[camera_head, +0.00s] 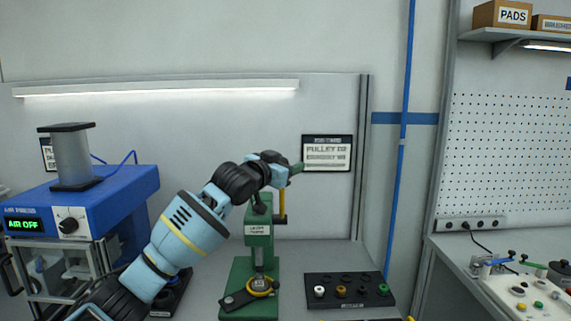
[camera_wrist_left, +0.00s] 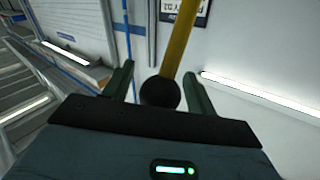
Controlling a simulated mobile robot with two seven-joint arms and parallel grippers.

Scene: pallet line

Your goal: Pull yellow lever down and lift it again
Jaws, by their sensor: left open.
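The yellow lever (camera_head: 282,203) hangs on the right side of the green press (camera_head: 258,225), its upper part partly hidden behind my arm. My left gripper (camera_head: 296,169) is at the upper end of the lever, above the press. In the left wrist view the yellow lever (camera_wrist_left: 179,40) ends in a black ball knob (camera_wrist_left: 160,92). The knob lies between the two green fingers of my left gripper (camera_wrist_left: 158,82), which are open with a gap on each side. My right gripper is not in view.
A black tray (camera_head: 350,301) with several coloured pieces is right of the press. A blue machine (camera_head: 120,192) reading "AIR OFF" stands at left. A sign (camera_head: 327,153) hangs on the wall panel behind. Another bench with a control panel (camera_head: 520,295) is at right.

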